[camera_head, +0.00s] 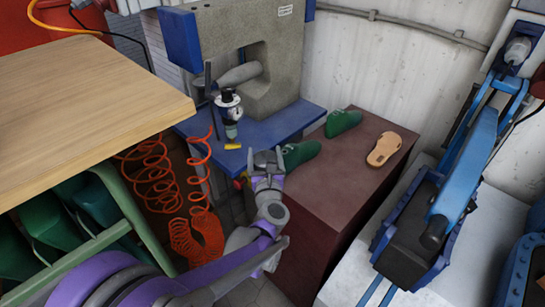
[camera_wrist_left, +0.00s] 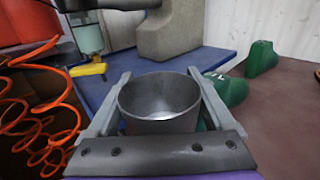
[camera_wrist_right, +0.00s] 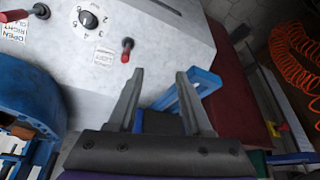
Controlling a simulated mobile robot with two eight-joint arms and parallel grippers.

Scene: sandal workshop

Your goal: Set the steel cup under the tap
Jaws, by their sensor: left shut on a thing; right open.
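The steel cup (camera_wrist_left: 158,122) is a grey, open-topped, empty-looking cup. It stands upright between the fingers of my left gripper (camera_wrist_left: 158,78), which is shut on it. In the head view my left gripper (camera_head: 267,160) is at the front edge of the blue bench, and the cup is hard to tell from the grey fingers. What looks like the tap (camera_head: 229,108), a dark and white fitting with a pale green lower part and a yellow piece beneath, is up and left of the cup; it also shows in the left wrist view (camera_wrist_left: 88,36). My right gripper (camera_wrist_right: 160,74) is open and empty.
A blue bench (camera_head: 262,131) carries a grey machine body (camera_head: 276,60). Green shoe forms (camera_head: 343,122) and a tan sole (camera_head: 384,148) lie on the brown-red block (camera_head: 345,185). Orange coiled hoses (camera_head: 153,175) hang at left, near a wooden table (camera_head: 75,100). A blue machine (camera_head: 470,165) stands at right.

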